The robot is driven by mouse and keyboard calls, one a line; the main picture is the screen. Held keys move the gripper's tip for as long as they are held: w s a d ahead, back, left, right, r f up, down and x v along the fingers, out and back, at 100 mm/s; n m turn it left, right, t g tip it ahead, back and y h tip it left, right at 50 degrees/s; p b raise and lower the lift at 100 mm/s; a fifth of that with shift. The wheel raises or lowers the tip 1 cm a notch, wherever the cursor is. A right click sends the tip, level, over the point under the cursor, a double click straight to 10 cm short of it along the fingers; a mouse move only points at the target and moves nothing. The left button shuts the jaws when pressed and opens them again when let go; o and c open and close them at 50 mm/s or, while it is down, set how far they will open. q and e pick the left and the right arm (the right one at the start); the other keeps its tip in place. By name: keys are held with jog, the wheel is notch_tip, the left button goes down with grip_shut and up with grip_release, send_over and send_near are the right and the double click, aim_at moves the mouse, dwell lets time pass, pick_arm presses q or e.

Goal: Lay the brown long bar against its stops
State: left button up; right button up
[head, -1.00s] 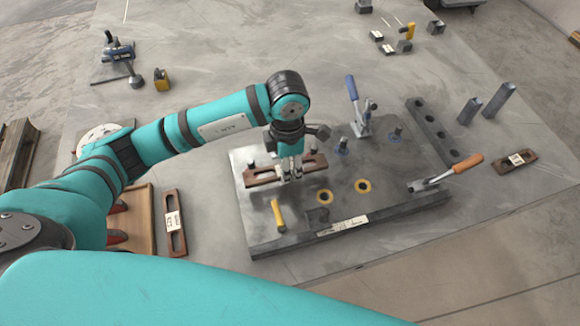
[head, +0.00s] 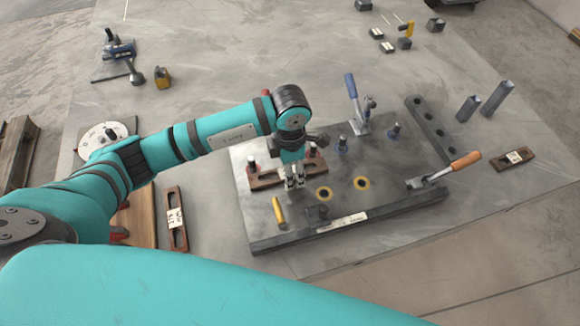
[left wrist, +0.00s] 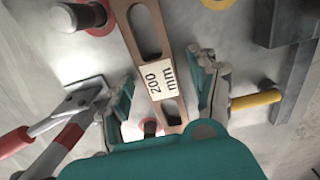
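The brown long bar (head: 268,177) lies on the dark fixture plate (head: 385,205), near its far left part. Its "200 mm" label shows in the left wrist view (left wrist: 157,82). Two dark, red-marked posts (head: 251,164) (head: 313,150) stand along its far side; I cannot tell whether it touches them. My left gripper (head: 294,182) is over the bar's near side in the head view. In the left wrist view its fingers (left wrist: 163,75) are spread, one on each side of the bar, with visible gaps. My right gripper is not in view.
A yellow-handled pin (head: 279,212) and two yellow rings (head: 324,193) (head: 362,184) are on the plate's near half. Toggle clamps with a blue handle (head: 351,87) and an orange handle (head: 465,161) stand behind and right. Shorter brown bars lie left (head: 176,220) and right (head: 514,159).

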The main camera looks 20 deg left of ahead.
pick_arm(q)
jog(key=shift+r, duration=0.1)
notch_tip(320, 180, up, 12)
jog(key=b, duration=0.1)
dwell(0.5)
dwell(0.4)
